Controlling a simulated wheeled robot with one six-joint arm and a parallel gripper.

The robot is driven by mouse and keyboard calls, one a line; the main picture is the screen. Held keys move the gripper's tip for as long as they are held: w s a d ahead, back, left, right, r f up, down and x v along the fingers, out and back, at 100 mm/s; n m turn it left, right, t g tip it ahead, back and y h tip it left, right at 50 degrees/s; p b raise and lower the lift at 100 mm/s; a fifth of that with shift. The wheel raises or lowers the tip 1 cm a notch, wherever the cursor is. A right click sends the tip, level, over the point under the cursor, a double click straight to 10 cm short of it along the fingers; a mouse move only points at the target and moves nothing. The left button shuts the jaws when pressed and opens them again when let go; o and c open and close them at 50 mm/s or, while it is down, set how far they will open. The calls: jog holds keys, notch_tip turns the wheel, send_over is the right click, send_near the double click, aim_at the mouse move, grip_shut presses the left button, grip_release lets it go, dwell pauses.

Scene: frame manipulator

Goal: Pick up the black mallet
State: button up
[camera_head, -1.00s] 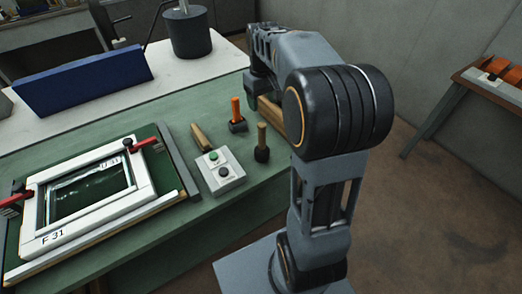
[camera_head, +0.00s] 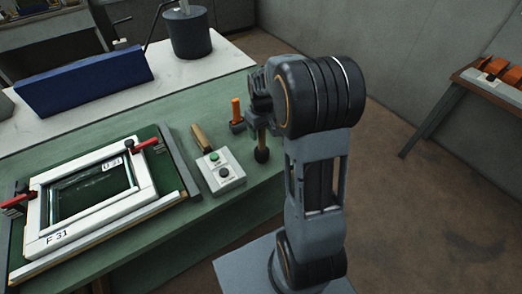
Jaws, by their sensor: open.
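The black mallet (camera_head: 262,154) stands head down on the green table, near its right edge. Its black head shows; its wooden handle, which points up, is now mostly hidden by my gripper. My gripper (camera_head: 263,132) is open, just above the black head at the handle. I cannot tell whether the fingers are around the handle or beside it. Another tool with an orange handle (camera_head: 236,108) and a dark head stands just left of my gripper, very close to it.
A grey box with a green and a black button (camera_head: 222,178) lies left of the mallet, with a wooden-handled tool (camera_head: 200,137) behind it. A white frame (camera_head: 48,222) with red clamps fills the table's left. A blue block (camera_head: 85,80) and dark cylinder (camera_head: 188,35) stand farther back.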

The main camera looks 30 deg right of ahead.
jog(key=shift+f, duration=0.25)
jog(key=c, duration=1)
jog(key=shift+r, duration=0.1)
